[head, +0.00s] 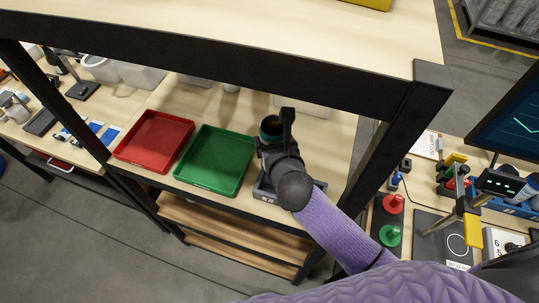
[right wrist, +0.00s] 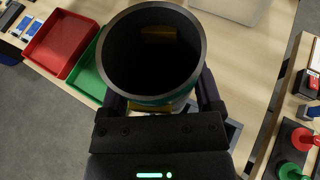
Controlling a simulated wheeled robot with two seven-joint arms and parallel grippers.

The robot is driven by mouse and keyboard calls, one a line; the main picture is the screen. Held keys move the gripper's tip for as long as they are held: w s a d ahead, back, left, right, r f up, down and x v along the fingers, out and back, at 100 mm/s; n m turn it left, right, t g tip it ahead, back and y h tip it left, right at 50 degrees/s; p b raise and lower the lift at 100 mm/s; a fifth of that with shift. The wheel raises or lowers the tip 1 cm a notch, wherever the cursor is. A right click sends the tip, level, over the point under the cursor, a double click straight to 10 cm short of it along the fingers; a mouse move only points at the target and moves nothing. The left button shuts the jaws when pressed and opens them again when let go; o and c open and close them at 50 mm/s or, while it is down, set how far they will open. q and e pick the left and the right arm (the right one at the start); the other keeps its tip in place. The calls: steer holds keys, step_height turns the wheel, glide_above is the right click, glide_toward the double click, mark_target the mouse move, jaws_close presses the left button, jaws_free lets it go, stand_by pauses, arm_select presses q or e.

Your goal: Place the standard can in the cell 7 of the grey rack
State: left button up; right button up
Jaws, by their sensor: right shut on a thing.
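My right gripper (head: 277,139) is shut on the standard can (head: 267,130), a dark open-topped cylinder with a teal band. In the right wrist view the can (right wrist: 152,100) stands between the two fingers, and I look down into its dark inside. The can and gripper are over the shelf, right of the green tray. A grey rack (head: 262,191) lies beneath my right gripper and is mostly hidden by it. Its cells and their numbers cannot be read, and the gap between can and rack is unclear. My left gripper is not in view.
A green tray (head: 239,136) and a red tray (head: 182,121) lie left of the rack. A black shelf beam (head: 220,63) runs above, with a black post (head: 400,125) at right. A side table at right holds red and green pieces (head: 391,204).

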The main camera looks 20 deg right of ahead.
steer(key=f+b, duration=0.1)
steer(key=f, duration=0.2)
steer(key=s+f+b, duration=0.1)
steer(key=f, duration=0.2)
steer(key=shift+s+a+f+b, duration=0.1)
steer(key=shift+s+f+b, duration=0.1)
steer(key=shift+b, duration=0.2)
steer(key=f+b, duration=0.1)
steer(key=f, duration=0.2)
steer(key=shift+w+f+b, duration=0.2)
steer(key=shift+b, duration=0.15)
steer(key=shift+r, duration=0.15)
steer(key=o, duration=1.1)
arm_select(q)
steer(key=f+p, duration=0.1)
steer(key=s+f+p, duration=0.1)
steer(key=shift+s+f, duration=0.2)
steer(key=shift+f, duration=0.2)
arm_select(e)
steer(key=v, duration=1.2)
